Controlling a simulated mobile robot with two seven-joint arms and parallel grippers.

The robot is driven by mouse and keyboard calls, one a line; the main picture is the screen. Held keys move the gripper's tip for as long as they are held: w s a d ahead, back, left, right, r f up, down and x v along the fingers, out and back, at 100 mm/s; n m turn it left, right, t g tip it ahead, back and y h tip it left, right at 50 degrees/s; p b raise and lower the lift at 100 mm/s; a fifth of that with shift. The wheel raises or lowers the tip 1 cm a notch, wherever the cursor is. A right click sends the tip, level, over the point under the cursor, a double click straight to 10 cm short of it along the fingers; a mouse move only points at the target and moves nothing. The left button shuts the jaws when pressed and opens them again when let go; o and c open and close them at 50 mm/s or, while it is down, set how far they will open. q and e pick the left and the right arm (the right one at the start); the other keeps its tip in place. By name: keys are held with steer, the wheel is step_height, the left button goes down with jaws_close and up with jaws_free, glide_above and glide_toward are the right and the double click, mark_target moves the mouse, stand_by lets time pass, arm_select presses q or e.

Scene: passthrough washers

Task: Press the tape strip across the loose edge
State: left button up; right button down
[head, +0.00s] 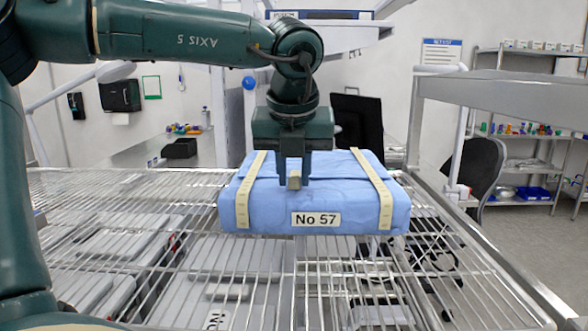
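A blue wrapped package (275,205) lies on the wire rack, with a label reading "No 57" on its front. One pale tape strip (245,195) runs over its top and front at the left. A second tape strip (375,188) runs over it at the right. A seam or fold edge shows on top near the middle, partly hidden by my gripper. I cannot tell whether that piece touches the wrap. My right gripper is not in view.
The wire rack (200,270) is bare around the package, with grey trays below it. A metal frame post (415,125) and rail stand at the right. A black chair (480,170) and shelves (530,100) stand behind at the right.

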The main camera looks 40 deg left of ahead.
arm_select(q)
steer(key=o, duration=0.4)
steer(key=v, duration=1.3)
steer(key=shift+w+r, duration=0.1)
